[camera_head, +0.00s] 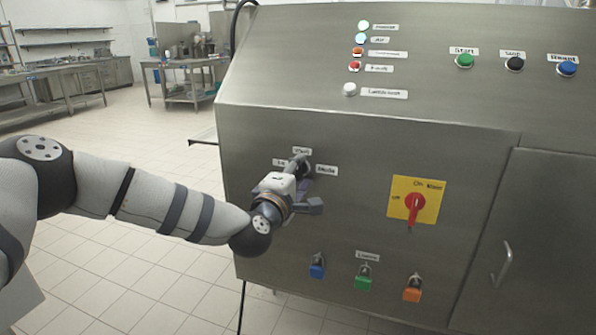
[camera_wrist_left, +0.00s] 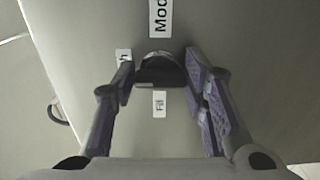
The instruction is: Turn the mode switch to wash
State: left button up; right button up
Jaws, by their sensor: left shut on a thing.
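In the head view the gripper hides most of the switch. Which label the knob points to I cannot tell. My right gripper is in neither view.
A red rotary switch on a yellow plate (camera_head: 417,200) sits right of the gripper. Blue, green and orange-tagged fittings (camera_head: 363,282) are below. Buttons and lamps line the upper panel (camera_head: 465,61). Open tiled floor (camera_head: 120,240) lies left of the machine.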

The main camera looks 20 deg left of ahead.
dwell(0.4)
pick_arm(q)
jog(key=o, duration=1.2)
jog(key=shift+c, duration=0.2)
jog(key=s, duration=1.2)
jog(key=shift+a, duration=0.2)
